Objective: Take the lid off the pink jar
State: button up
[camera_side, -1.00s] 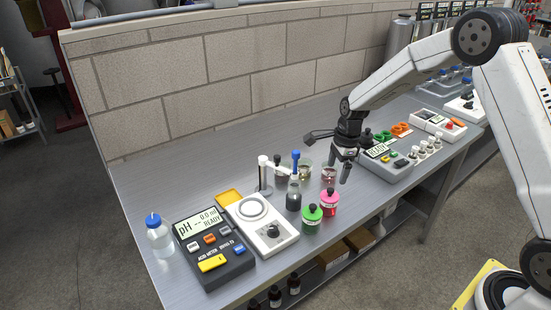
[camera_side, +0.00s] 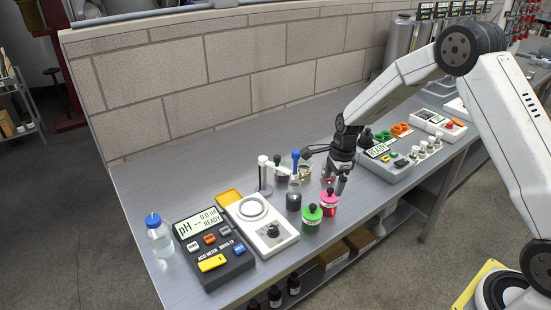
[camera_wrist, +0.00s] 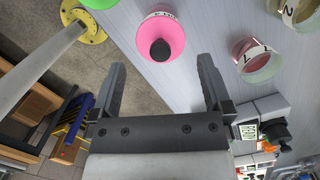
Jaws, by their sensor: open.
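The pink jar (camera_side: 329,203) stands on the steel bench near its front edge, its pink lid with a dark knob on top. In the wrist view the pink lid (camera_wrist: 160,38) and its dark knob lie just beyond my gripper (camera_wrist: 160,82), between the lines of the two fingers but ahead of their tips. In the side view my gripper (camera_side: 336,184) is above and slightly right of the jar, pointing down. Its fingers are open with nothing between them. The lid sits on the jar.
A jar with a green lid (camera_side: 312,217) stands close left of the pink jar. A white stirrer plate (camera_side: 265,225) is to the left, a READY-display instrument (camera_side: 385,164) to the right.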

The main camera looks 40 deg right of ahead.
aim_at(331, 189)
jog(key=shift+w+a+f, duration=0.1)
jog(key=shift+f, duration=0.8)
jog(key=shift+w+a+f, duration=0.1)
jog(key=shift+f, duration=0.75)
jog(key=c, duration=1.1)
